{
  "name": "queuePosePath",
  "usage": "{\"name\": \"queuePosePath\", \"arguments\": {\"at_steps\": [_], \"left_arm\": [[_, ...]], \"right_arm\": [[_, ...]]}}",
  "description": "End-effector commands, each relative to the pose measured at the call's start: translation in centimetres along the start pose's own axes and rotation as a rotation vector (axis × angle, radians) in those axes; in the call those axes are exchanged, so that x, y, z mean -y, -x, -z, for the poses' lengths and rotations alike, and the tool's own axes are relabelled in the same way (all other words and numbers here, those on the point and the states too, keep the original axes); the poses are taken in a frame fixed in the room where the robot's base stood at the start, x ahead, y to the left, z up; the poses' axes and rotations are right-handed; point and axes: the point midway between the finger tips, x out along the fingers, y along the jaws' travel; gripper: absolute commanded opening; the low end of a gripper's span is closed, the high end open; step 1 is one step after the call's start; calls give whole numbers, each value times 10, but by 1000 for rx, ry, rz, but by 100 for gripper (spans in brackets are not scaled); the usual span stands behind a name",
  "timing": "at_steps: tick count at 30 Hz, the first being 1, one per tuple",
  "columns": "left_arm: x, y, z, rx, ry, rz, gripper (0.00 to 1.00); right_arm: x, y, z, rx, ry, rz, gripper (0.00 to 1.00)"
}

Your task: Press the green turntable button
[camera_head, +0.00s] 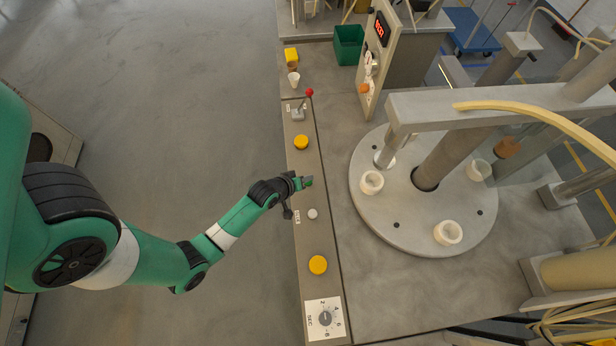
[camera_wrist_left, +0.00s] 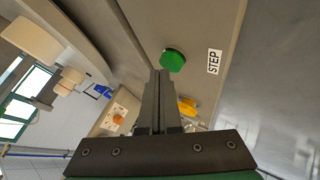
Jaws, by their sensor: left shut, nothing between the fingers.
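The green turntable button (camera_head: 308,181) is on the long control panel (camera_head: 308,236), mostly beside and partly behind my left gripper's tip in the head view. My left gripper (camera_head: 298,184) is shut and empty, over the panel. In the wrist view its closed fingertips (camera_wrist_left: 158,74) appear close beside the button's edge; I cannot tell if they touch it. My right gripper is not in view.
Yellow buttons (camera_head: 301,142) (camera_head: 318,265), a small white button (camera_head: 312,213), a red-knobbed lever (camera_head: 309,92) and a SEC dial (camera_head: 325,318) share the panel. The round turntable (camera_head: 402,222) with white sockets lies to the right, under a grey overhead beam.

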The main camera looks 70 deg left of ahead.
Motion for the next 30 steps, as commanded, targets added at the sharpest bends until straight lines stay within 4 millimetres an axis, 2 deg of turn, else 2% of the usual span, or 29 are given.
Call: {"name": "queuePosePath", "arguments": {"at_steps": [30], "left_arm": [[4,-6,-4,0,0,0,0]], "right_arm": [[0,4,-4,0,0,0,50]]}}
